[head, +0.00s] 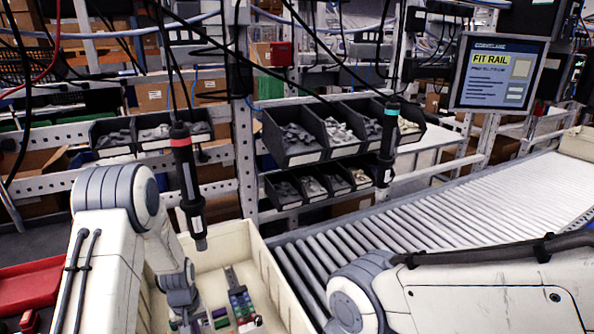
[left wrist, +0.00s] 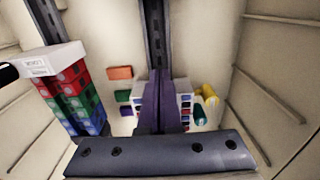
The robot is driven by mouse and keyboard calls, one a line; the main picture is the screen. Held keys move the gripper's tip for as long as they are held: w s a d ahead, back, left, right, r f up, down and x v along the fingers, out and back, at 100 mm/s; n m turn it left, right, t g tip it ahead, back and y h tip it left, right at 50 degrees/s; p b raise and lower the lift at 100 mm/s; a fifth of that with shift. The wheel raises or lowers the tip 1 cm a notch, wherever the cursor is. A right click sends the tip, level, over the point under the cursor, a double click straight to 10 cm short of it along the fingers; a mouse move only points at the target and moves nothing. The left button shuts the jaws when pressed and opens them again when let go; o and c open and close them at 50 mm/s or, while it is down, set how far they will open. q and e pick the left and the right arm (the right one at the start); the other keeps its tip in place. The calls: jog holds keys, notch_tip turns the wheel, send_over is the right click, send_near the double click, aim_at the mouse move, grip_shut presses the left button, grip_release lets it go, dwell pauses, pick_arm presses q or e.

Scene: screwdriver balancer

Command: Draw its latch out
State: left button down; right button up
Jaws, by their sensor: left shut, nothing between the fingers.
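My left gripper (left wrist: 157,78) is shut with nothing between its fingers, pointing down into a cream bin (left wrist: 265,65). In the head view the left arm reaches down into this bin (head: 265,265), and the fingertips are hard to make out. A stack of red, green and blue blocks with a white, lettered end piece (left wrist: 52,60) stands left of the fingers. A dark slotted rail (left wrist: 158,35) runs beyond the fingertips. A white piece with coloured parts (left wrist: 183,92) lies behind the fingers, partly hidden. I cannot make out which part is the latch. My right gripper is out of view.
An orange block (left wrist: 120,72) and yellow and green cylinders (left wrist: 207,102) lie in the bin. Two screwdrivers hang on cables, one red-banded (head: 187,175), one teal-banded (head: 388,145). A roller conveyor (head: 470,205) lies right. A screen (head: 498,73) reads FIT RAIL.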

pick_arm(q)
jog(key=shift+r, duration=0.1)
jog(key=shift+r+p, duration=0.8)
jog(key=shift+r, duration=0.15)
notch_tip(320, 180, up, 12)
jog(key=p, duration=0.9)
jog(key=shift+s+d, duration=0.2)
jog(key=shift+s, duration=0.15)
